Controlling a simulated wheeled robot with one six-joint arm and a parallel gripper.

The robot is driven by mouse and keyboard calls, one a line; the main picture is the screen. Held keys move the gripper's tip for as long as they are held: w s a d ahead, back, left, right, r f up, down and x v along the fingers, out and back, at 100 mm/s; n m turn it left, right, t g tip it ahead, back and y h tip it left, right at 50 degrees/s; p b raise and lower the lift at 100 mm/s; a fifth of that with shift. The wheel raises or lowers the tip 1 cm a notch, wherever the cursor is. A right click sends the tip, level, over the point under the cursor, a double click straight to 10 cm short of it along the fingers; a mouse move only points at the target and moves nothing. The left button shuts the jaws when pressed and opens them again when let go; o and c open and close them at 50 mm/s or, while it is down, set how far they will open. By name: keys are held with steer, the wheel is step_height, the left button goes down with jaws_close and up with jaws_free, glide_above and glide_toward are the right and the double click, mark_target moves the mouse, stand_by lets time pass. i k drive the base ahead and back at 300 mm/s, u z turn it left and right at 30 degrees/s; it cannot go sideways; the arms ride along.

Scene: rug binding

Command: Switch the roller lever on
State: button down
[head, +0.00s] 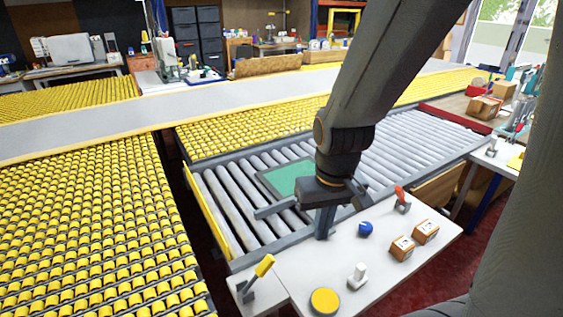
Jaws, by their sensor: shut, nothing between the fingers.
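Levers stand on a light grey control panel (300,285). One with a yellow handle (264,265) leans up to the right at the panel's left corner. One with a red handle (400,193) stands at its far right side. A short white knob or switch (357,275) stands near the front. No label tells me which is the roller lever. My gripper (324,235) points down at the panel's back edge, shut and empty, between the yellow and red handles and touching neither. My arm hides part of the rollers behind it.
The panel also bears a blue knob (365,228), a round yellow button (324,301) and two orange-brown boxes (402,247) (426,231). Behind it lies a grey roller conveyor (225,200) with a green plate (288,180). Yellow roller beds (90,230) fill the left.

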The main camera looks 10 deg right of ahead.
mark_target(399, 191)
steer(key=u, duration=0.05)
steer(key=k, duration=0.5)
steer(key=z, duration=2.15)
steer(key=i, duration=1.4)
steer(key=u, duration=2.2)
